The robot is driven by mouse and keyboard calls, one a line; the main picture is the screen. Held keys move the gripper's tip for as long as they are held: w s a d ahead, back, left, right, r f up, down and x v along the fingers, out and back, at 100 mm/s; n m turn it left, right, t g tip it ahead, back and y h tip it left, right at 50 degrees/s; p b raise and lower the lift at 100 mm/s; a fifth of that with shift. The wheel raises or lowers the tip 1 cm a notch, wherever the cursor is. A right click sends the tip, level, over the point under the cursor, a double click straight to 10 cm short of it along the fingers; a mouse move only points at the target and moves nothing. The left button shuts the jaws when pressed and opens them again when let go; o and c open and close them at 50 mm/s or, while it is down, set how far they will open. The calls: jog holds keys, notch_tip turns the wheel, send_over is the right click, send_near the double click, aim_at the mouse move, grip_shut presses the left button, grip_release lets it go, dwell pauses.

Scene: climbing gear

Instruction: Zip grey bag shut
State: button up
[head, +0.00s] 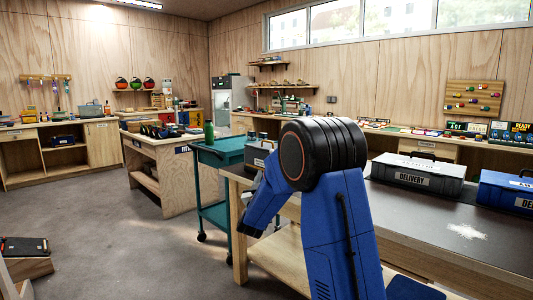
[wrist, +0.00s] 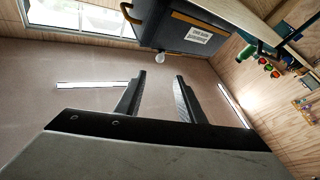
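A grey bag (head: 258,154) stands at the near bench's left end, partly hidden behind my arm in the head view. In the tilted wrist view, a dark grey bag (wrist: 165,28) with a white label and tan trim is at the top, apparently the same bag. A small white round piece (wrist: 188,57), possibly a zip pull, shows at its edge beyond my fingertips. My gripper (wrist: 158,75) is open and empty, apart from the bag. I cannot tell how far the zip is open.
A teal cart (head: 222,149) with a green bottle (head: 209,132) stands left. The floor at left is mostly clear.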

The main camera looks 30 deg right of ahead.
aim_at(271, 152)
jog(key=x, duration=1.7)
jog(key=shift+w+r, duration=0.1)
jog(key=shift+w, duration=0.05)
grip_shut()
